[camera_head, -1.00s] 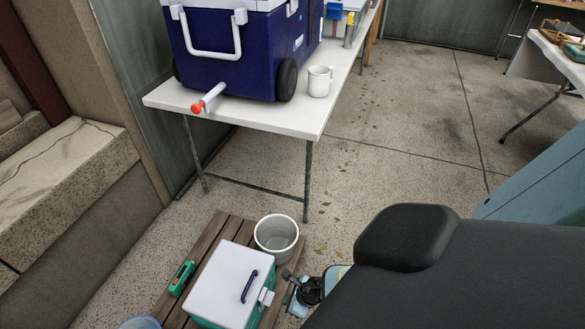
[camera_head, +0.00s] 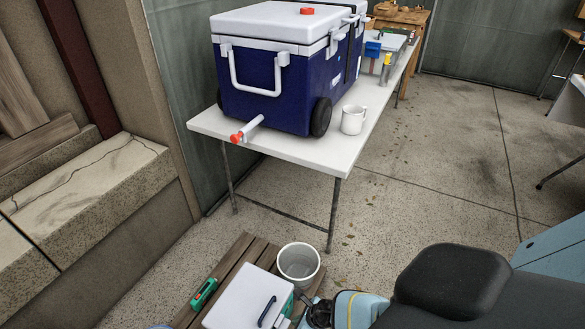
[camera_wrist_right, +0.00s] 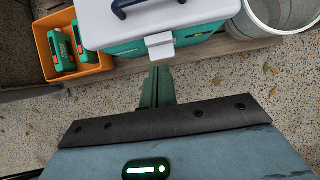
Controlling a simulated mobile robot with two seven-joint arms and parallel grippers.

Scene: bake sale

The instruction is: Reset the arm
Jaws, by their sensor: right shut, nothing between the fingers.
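My right arm comes in from the lower right in the head view. Its dark right gripper (camera_head: 312,311) is low in the picture, beside the white-lidded teal box (camera_head: 240,296) and below the grey bucket (camera_head: 299,262). In the right wrist view the gripper's fingers (camera_wrist_right: 159,80) are together, shut and empty. They point at the front of the teal box, near its pale latch (camera_wrist_right: 159,45); whether they touch cannot be told. My left gripper is in neither view.
A white table (camera_head: 260,145) bears a blue cooler (camera_head: 275,85) and a white mug (camera_head: 353,119). A wooden pallet (camera_head: 233,254) carries the box and bucket. An orange bin (camera_wrist_right: 43,40) holds green tools. Open floor (camera_head: 430,180) lies right of the table.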

